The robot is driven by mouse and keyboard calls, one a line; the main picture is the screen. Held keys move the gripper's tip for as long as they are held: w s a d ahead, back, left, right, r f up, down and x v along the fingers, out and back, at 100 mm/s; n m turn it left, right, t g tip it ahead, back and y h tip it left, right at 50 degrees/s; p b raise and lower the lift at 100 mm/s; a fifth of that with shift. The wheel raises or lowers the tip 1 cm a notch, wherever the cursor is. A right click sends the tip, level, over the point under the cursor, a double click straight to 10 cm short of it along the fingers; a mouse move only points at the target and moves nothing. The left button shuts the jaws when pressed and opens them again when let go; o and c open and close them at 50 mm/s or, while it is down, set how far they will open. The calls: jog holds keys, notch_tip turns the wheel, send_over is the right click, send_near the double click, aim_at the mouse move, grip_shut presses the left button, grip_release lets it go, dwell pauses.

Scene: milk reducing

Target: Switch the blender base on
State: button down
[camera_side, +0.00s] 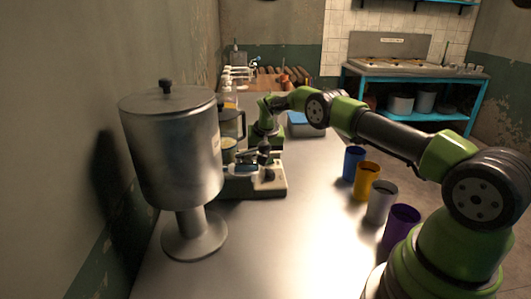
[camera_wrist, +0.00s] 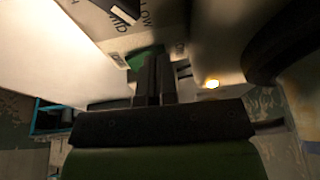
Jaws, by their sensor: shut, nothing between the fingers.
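The blender base (camera_side: 272,186) is a pale, boxy unit on the metal counter, with a clear jug (camera_side: 230,125) on its far left part. In the wrist view the base (camera_wrist: 175,18) fills the top, with printed lettering including "LOW". My gripper (camera_side: 264,155) points down at the front of the base. In the wrist view its fingers (camera_wrist: 153,62) are together and empty. Whether the tips touch the base is unclear.
A large metal urn (camera_side: 172,148) on a pedestal stands close left of the base. Blue, yellow, white and purple cups (camera_side: 381,203) line the counter's right edge. A blue-lidded box (camera_side: 304,124) stands behind. The counter's front middle (camera_side: 285,240) is clear.

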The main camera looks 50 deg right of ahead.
jog(key=shift+s+f, duration=0.1)
jog(key=shift+s, duration=0.05)
jog(key=shift+s+d, duration=0.5)
jog(key=shift+d, duration=0.1)
jog(key=shift+r, duration=0.25)
jog(key=shift+r, duration=0.35)
jog(key=d+v, duration=0.1)
jog(key=v, duration=1.2)
jog(key=shift+w+r, duration=0.15)
jog(key=shift+w, duration=0.05)
jog(key=shift+w+a+r, duration=0.25)
jog(key=shift+w+a, duration=0.1)
jog(key=shift+a, duration=0.1)
